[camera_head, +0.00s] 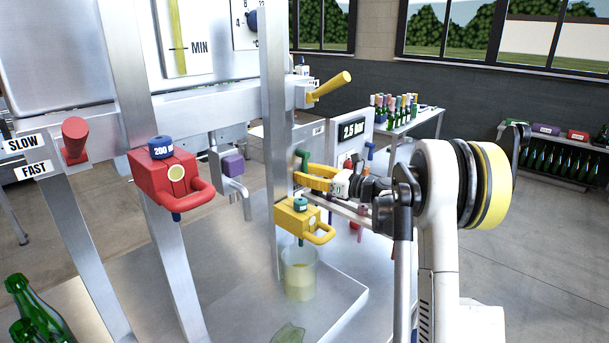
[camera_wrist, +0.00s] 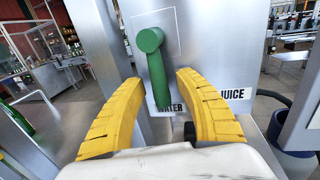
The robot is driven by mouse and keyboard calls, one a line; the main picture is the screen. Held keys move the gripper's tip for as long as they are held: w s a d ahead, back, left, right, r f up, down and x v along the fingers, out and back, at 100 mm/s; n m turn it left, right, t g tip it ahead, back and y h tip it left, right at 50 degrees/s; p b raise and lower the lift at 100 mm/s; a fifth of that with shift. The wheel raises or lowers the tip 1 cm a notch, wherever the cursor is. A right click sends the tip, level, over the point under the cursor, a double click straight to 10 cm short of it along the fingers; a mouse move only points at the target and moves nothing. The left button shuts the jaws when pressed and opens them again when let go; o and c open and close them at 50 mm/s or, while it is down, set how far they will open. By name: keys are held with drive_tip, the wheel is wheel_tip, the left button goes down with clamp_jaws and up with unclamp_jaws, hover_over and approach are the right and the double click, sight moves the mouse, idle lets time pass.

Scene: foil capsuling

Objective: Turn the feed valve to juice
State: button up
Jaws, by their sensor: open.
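The feed valve's green handle (camera_wrist: 156,75) hangs from a round pivot on a grey panel in the wrist view, its lower end pointing down at a partly hidden label that reads "…ATER" (camera_wrist: 172,107). A "JUICE" label (camera_wrist: 233,94) is to the right of it. In the head view, a green handle (camera_head: 302,157) shows just beyond my gripper (camera_head: 313,180). My gripper's yellow fingers also show in the wrist view (camera_wrist: 152,98), spread apart on either side of the handle's lower part. I cannot tell if either finger touches it.
A yellow dispenser (camera_head: 297,217) with a loop handle is just below my gripper, above a clear beaker (camera_head: 299,275). A red dispenser (camera_head: 170,185) is to the left. A metal upright (camera_head: 273,120) stands close left of my fingers. A gauge box reading 2.5 bar (camera_head: 352,130) is behind.

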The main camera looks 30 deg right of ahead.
clamp_jaws()
drive_tip(key=n, duration=0.1)
drive_tip(key=d+n+p, duration=0.1)
drive_tip(key=n, duration=0.1)
drive_tip(key=d+n+p, duration=0.1)
drive_tip(key=shift+w+d+r+n+g+h, duration=0.15)
drive_tip(key=shift+w+r+n+g+h, duration=0.15)
drive_tip(key=shift+w+r+h, duration=0.1)
drive_tip(key=shift+w+d+r+n+h+p, duration=0.2)
drive_tip(key=shift+d+n+p, duration=0.25)
drive_tip(key=shift+n, duration=0.45)
drive_tip(key=shift+w+d+r+n+h+p, duration=0.1)
drive_tip(key=shift+d+r+n+h+p, duration=0.15)
drive_tip(key=shift+n+p, duration=0.45)
drive_tip(key=shift+d, duration=0.1)
unclamp_jaws()
